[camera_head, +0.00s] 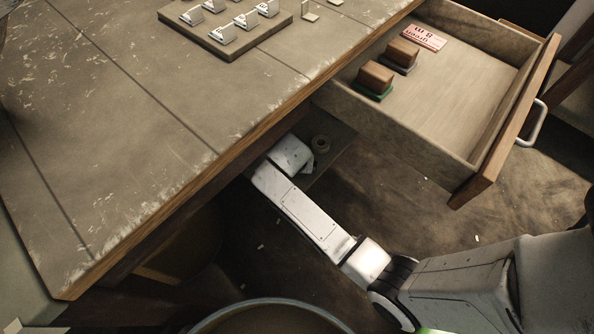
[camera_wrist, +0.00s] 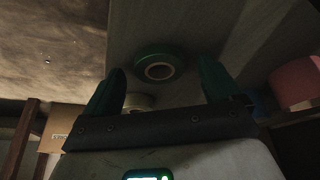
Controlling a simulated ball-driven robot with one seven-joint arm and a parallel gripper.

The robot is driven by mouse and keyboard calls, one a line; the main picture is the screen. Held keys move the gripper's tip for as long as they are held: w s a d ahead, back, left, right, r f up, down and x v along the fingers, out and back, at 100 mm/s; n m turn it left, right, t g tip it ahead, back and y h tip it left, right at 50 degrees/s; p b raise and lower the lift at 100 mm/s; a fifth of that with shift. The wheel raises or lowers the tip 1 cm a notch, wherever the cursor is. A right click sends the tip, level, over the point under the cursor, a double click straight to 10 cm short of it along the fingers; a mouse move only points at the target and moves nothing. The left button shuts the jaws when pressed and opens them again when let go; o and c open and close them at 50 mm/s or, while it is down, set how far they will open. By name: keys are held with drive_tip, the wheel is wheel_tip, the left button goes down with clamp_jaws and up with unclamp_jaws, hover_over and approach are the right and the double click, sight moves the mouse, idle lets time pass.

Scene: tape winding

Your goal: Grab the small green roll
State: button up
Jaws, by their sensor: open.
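The green roll (camera_wrist: 158,54), a dark green ring with a pale core, lies on a grey surface in the wrist view. It sits ahead of my gripper (camera_wrist: 162,66), between the lines of the two fingertips. The fingers are spread apart with nothing between them that I can see touching. In the head view a small dull roll (camera_head: 321,143) rests on a low shelf (camera_head: 340,158) under the table; its colour is hard to tell. My gripper is mostly hidden there by the table edge and my arm.
In the wrist view a pale roll (camera_wrist: 138,102) shows behind the gripper, a pink roll (camera_wrist: 298,82) at right and a cardboard box (camera_wrist: 62,138) at left. The table (camera_head: 120,130) overhangs the shelf. An open drawer (camera_head: 470,110) juts out at upper right.

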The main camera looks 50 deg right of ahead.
drive_tip(key=shift+c, duration=0.3)
drive_tip(key=c, duration=1.1)
drive_tip(key=shift+r, duration=0.1)
